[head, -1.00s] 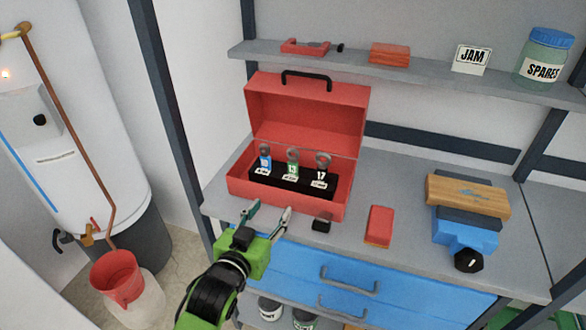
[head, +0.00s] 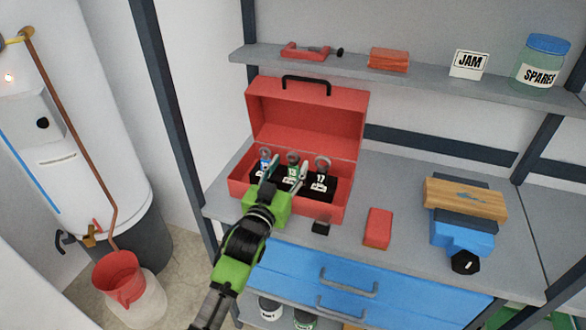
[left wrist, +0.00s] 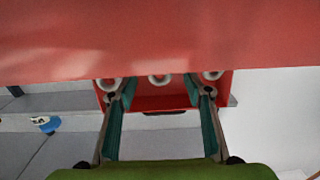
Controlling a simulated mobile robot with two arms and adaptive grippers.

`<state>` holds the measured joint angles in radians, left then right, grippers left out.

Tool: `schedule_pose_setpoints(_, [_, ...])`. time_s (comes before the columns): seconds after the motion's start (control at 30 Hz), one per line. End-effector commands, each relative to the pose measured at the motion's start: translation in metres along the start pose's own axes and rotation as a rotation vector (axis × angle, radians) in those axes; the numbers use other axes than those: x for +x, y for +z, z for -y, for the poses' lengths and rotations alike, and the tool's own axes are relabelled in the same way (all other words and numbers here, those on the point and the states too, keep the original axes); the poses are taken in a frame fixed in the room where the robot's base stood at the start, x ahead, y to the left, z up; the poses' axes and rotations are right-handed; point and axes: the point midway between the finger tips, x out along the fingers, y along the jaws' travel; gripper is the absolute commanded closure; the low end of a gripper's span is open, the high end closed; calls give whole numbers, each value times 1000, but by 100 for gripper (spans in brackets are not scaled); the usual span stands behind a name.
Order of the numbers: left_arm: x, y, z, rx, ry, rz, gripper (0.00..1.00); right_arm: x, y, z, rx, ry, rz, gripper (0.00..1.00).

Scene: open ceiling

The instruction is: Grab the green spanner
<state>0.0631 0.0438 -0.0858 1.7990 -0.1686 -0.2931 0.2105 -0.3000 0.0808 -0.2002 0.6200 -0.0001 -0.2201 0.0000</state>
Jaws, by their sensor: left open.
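The green spanner (head: 292,157) stands upright in the middle of the black holder inside the open red toolbox (head: 338,208), its ring end up, above a green "13" tag. A blue-tagged spanner (head: 264,153) stands to its left and one tagged 17 (head: 323,162) to its right. My left gripper (head: 286,172) is open over the toolbox's front, its fingers either side of the green spanner in the picture. In the left wrist view, the middle ring (left wrist: 159,80) shows between the open fingers (left wrist: 160,92), apart from both. The spanners' lower parts are hidden.
The toolbox's raised lid (head: 305,115) stands behind the spanners. A shelf (head: 420,83) runs above.

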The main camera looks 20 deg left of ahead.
Motion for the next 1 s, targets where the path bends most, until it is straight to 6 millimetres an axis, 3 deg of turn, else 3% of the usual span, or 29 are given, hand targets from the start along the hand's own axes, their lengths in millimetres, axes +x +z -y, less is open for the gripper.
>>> schedule_pose_setpoints(0.2, [30, -2, -1, 0, -1, 0, 54, -9, -1, 0, 1, 0, 0, 100])
schedule_pose_setpoints(0.53, [37, 0, -1, -1, 0, 0, 54, -9, -1, 1, 1, -1, 0, 100])
schedule_pose_setpoints(0.57, [37, 0, -1, -1, 0, 0, 59, -9, -1, 1, 1, -1, 0, 100])
schedule_pose_setpoints(0.7, [37, 0, -1, -1, 0, 0, 96, -9, -1, 1, 2, -2, 0, 100])
schedule_pose_setpoints(1.0, [37, -1, -1, -1, 0, -1, 98, -9, -1, 1, 2, -2, -1, 100])
